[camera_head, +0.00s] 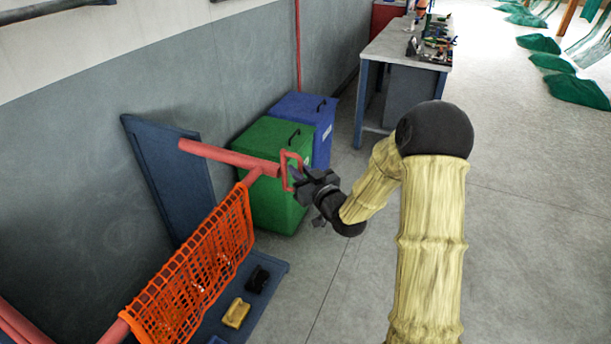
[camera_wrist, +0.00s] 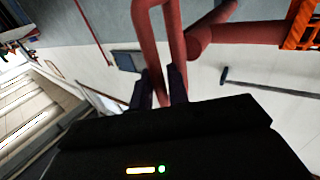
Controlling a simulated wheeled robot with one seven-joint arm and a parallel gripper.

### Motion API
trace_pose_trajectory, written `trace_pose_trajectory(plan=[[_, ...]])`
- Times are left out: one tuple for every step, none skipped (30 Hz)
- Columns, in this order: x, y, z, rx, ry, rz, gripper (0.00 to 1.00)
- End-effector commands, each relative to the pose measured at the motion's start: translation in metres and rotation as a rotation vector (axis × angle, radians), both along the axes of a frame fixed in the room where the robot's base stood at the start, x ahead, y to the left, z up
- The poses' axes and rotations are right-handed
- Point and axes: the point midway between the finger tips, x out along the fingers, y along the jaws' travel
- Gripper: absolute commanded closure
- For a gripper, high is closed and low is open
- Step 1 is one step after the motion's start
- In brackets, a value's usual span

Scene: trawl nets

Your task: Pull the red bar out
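The red bar (camera_head: 228,158) runs level from the blue wall panel at left to a red loop handle (camera_head: 292,171) at its right end. My gripper (camera_head: 299,179) is at this handle. In the wrist view, the handle (camera_wrist: 149,48) comes down from the top, and one of its sides passes between my two dark fingers (camera_wrist: 161,86). The fingers stand apart, with a narrow gap seeming to show beside the handle; firm contact is not clear.
An orange net (camera_head: 197,272) hangs from a red pipe at lower left. Green (camera_head: 268,205) and blue (camera_head: 318,120) bins stand behind the bar. A workbench (camera_head: 385,45) with tools is farther back. Open floor (camera_head: 535,230) lies at right.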

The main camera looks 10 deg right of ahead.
Motion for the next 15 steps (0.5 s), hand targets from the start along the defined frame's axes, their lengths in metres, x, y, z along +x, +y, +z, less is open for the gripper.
trace_pose_trajectory(plan=[[-0.001, -0.001, 0.000, 0.000, 0.000, -0.001, 0.83], [-0.003, -0.002, 0.000, 0.000, 0.000, -0.001, 0.83], [-0.005, -0.003, -0.001, 0.000, 0.001, -0.001, 0.83], [-0.008, -0.004, -0.001, -0.001, 0.002, -0.002, 0.83], [-0.011, -0.006, -0.001, -0.001, 0.002, -0.002, 0.83], [-0.016, -0.008, -0.002, -0.001, 0.002, -0.002, 0.83], [-0.020, -0.009, -0.001, -0.001, 0.001, -0.001, 0.83], [-0.025, -0.011, -0.001, -0.001, 0.001, -0.001, 0.83], [-0.032, -0.014, -0.002, -0.001, 0.002, -0.002, 0.83], [-0.037, -0.017, -0.002, -0.001, 0.002, -0.003, 0.83], [-0.042, -0.019, -0.002, -0.002, 0.001, -0.003, 0.83], [-0.050, -0.022, -0.002, -0.002, 0.002, -0.002, 0.83], [-0.055, -0.024, -0.002, -0.001, 0.002, -0.003, 0.83], [-0.061, -0.027, -0.002, -0.002, 0.001, -0.004, 0.83], [-0.068, -0.030, -0.002, -0.002, 0.001, -0.003, 0.83]])
